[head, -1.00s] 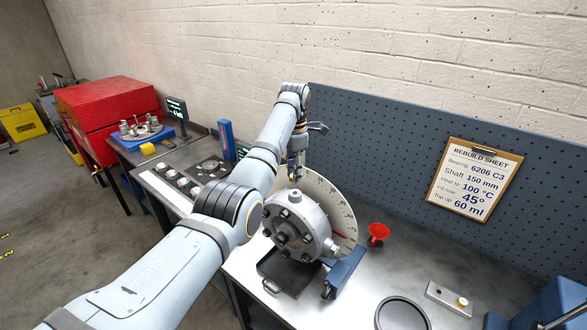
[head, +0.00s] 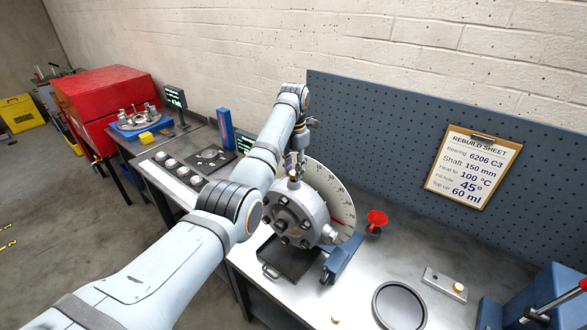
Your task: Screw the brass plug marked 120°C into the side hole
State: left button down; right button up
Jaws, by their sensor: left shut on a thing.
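The round grey metal housing (head: 301,212) stands on a dark stand on the steel bench, with a pale graduated disc (head: 328,190) behind it. Its front carries several dark bolts, and a metal stub (head: 328,234) sticks out at its lower right. My left gripper (head: 295,170) is directly above the housing's top, pointing down and shut on a small brass piece (head: 294,180) at that top. Whether this piece touches the housing is too small to tell. Another brass piece (head: 458,287) sits on a small metal plate at right. No 120°C marking is readable. My right gripper is out of view.
A dark round tray (head: 400,306) lies in front. A small brass piece (head: 335,319) is at the bench's front. A blue device (head: 560,292) stands at right. The rebuild sheet (head: 473,168) hangs behind.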

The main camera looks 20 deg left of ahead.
pick_arm(q)
jog(key=shift+n, duration=1.2)
jog(key=shift+f, duration=0.5)
dwell(0.4)
jog(key=m, duration=0.7)
jog(key=shift+f, duration=0.1)
jog(key=m, duration=1.1)
jog(key=shift+f, duration=0.1)
